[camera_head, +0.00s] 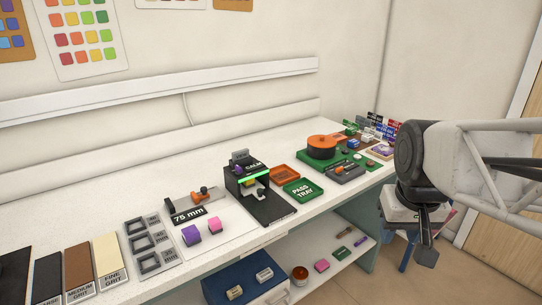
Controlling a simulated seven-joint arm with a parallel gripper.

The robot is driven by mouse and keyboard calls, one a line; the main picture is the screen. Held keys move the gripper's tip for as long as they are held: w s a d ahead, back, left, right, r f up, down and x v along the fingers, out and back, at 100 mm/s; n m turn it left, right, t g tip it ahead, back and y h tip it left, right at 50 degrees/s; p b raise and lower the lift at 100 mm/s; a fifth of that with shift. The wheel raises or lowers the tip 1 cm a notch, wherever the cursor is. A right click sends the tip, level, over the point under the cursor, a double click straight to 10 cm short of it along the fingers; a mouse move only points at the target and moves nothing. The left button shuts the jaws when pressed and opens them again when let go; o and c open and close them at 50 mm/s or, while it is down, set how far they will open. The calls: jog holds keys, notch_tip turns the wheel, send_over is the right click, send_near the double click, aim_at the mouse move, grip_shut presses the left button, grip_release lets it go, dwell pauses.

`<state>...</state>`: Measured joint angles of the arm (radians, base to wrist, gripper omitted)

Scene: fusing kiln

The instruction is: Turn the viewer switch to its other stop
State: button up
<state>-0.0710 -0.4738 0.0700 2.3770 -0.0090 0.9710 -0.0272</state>
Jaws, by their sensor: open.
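A black device with a glowing green strip (254,178) stands near the middle of the bench and looks like the viewer. It has a pale bracket-like part at its front. Its switch is too small to make out, so I cannot tell which stop it is at. My gripper (426,245) hangs at the right, beyond the bench's right end and well apart from the device. It points down, open, with nothing seen in it. One finger shows clearly; the other is largely hidden.
Right of the device are an orange tray (284,175), a green pass tray (299,190) and a round orange-topped pot (322,147). Left are a 75 mm gauge (188,213), purple and pink blocks, grey frames and grit slabs. The white bench (120,205) is clear along the back.

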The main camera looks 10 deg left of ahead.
jog(key=w+a+r+n, duration=0.25)
jog(key=w+a, duration=0.45)
jog(key=w, duration=0.7)
jog(key=n+g, duration=0.2)
jog(key=n, duration=0.3)
send_near(238, 166)
jog(key=shift+s+d+f, duration=0.25)
jog(key=shift+d+f, duration=0.25)
jog(key=shift+d, duration=0.15)
jog(key=shift+w+a+f, duration=0.2)
jog(key=shift+a+f, duration=0.1)
jog(key=shift+a, duration=0.3)
jog(key=shift+f, duration=3.85)
